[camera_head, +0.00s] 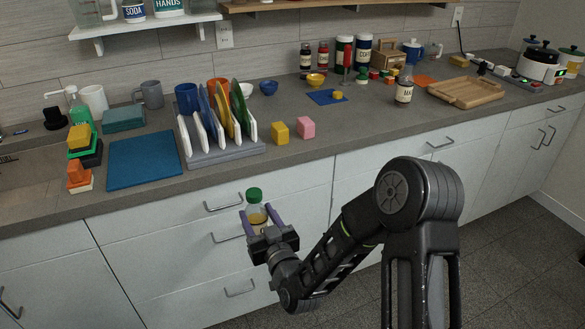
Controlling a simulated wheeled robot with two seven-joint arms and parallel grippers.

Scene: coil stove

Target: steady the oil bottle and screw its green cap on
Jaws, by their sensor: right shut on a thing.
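The oil bottle (257,214) is a small clear bottle with yellow liquid inside, held upright in front of the drawers, off the counter. Its green cap (254,194) sits at the top of its neck. I cannot tell how tightly the cap is seated. My right gripper (258,220) is shut on the bottle, with a purple finger on each side of its body. The gripper's body hides the bottle's bottom. My left gripper is not in view.
The grey counter (330,145) runs behind the bottle, with bare room along its front edge. A dish rack (225,153) with plates, a blue mat (145,160), yellow (280,133) and pink (306,128) blocks and a wooden tray (467,92) stand on it. Drawer handles (223,206) stick out nearby.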

